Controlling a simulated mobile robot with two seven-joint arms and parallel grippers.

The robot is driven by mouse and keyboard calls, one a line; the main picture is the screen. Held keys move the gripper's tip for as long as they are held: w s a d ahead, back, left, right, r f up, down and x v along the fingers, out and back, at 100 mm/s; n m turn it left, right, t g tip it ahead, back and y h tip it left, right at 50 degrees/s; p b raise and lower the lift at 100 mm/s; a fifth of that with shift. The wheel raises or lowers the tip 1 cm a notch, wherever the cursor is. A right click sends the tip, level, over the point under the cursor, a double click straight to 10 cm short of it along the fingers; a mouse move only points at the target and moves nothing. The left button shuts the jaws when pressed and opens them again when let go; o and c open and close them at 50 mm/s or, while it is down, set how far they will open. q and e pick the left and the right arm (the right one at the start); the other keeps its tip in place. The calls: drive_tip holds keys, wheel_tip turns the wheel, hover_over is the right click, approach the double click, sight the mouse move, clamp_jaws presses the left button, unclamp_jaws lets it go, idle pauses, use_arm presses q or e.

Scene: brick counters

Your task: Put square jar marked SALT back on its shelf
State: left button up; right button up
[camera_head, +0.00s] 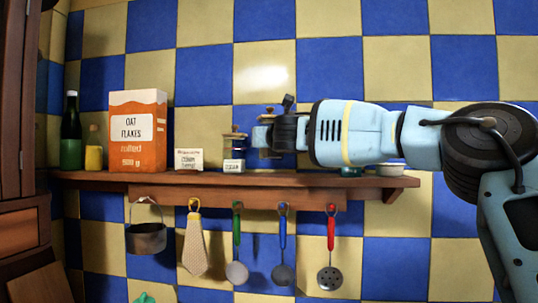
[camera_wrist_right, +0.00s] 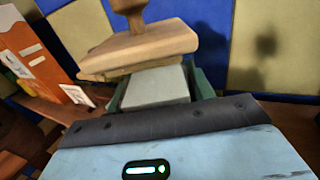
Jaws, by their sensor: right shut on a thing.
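My right gripper (camera_head: 268,135) reaches in from the right over the wooden shelf (camera_head: 330,180). In the right wrist view it is shut on a jar with a wooden lid and knob (camera_wrist_right: 150,45). The jar's pale body (camera_wrist_right: 158,86) sits between the green fingers. No label shows on it, so I cannot read SALT. In the head view the gripper mostly hides the held jar. A similar small jar (camera_head: 234,166) with a knobbed lid and a label, perhaps SUGAR, stands on the shelf just left of the gripper. My left gripper is not in view.
An orange oat flakes box (camera_head: 138,150), a dark bottle (camera_head: 71,140), a yellow jar (camera_head: 94,158) and a small white box (camera_head: 189,159) stand on the shelf's left. A pale bowl (camera_head: 391,170) is at its right end. Utensils and a pot (camera_head: 146,238) hang below.

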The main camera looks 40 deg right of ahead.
drive_tip(key=w+d, duration=0.2)
drive_tip(key=w, duration=0.1)
drive_tip(key=shift+d+f, duration=0.1)
drive_tip(key=shift+d, duration=0.3)
drive_tip(key=shift+f, duration=1.75)
drive_tip(key=shift+f, duration=0.2)
drive_tip(key=o, duration=1.2)
